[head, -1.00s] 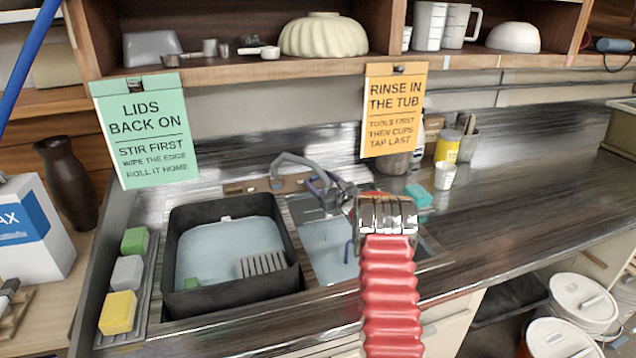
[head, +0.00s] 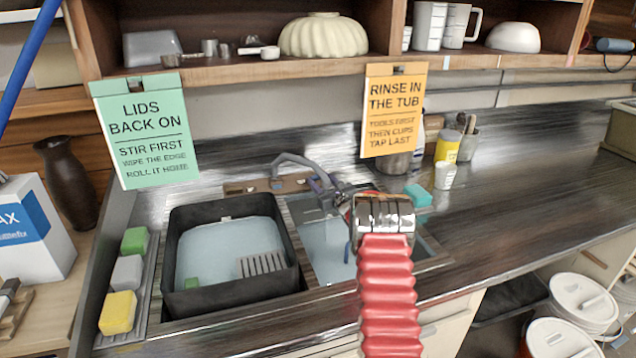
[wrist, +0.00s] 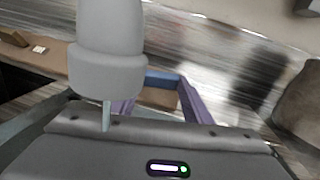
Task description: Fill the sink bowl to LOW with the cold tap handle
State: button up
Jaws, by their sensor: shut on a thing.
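The sink bowl (head: 322,262) is right of the black tub and has pale blue water in it; I cannot read its level marks. The grey tap spout (head: 290,160) arches behind it, and fills the upper left of the wrist view (wrist: 105,50). A thin pale strip, seemingly running water, hangs below the spout's mouth. My gripper (head: 324,187) is at the tap, partly hidden by my red arm. In the wrist view its purple fingers (wrist: 155,100) are closed around a blue piece (wrist: 162,80), apparently the cold tap handle, whose turn I cannot judge.
The black tub (head: 290,270) of water holds a grey rack (head: 262,264). Sponges (head: 118,312) stand in a tray at left. Two hanging signs (head: 145,130) (head: 394,110) flank the tap. A teal sponge (head: 418,195) and white cup (head: 446,176) are at right.

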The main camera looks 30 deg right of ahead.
jog(key=shift+w+a+r+m+h, duration=0.1)
jog(key=shift+a+m+h, duration=0.1)
jog(key=shift+m+h, duration=0.45)
jog(key=shift+w+a+m+h, duration=0.1)
jog(key=shift+a+m+h, duration=0.05)
jog(key=shift+m+h, duration=0.5)
jog(key=shift+m, duration=0.3)
jog(key=o, duration=1.1)
jog(key=shift+s, duration=0.1)
jog(key=shift+c, duration=0.2)
jog(key=v, duration=1.3)
jog(key=shift+s+a, duration=0.2)
jog(key=shift+s, duration=0.15)
jog(key=shift+a+r, duration=0.1)
jog(key=shift+r, duration=0.05)
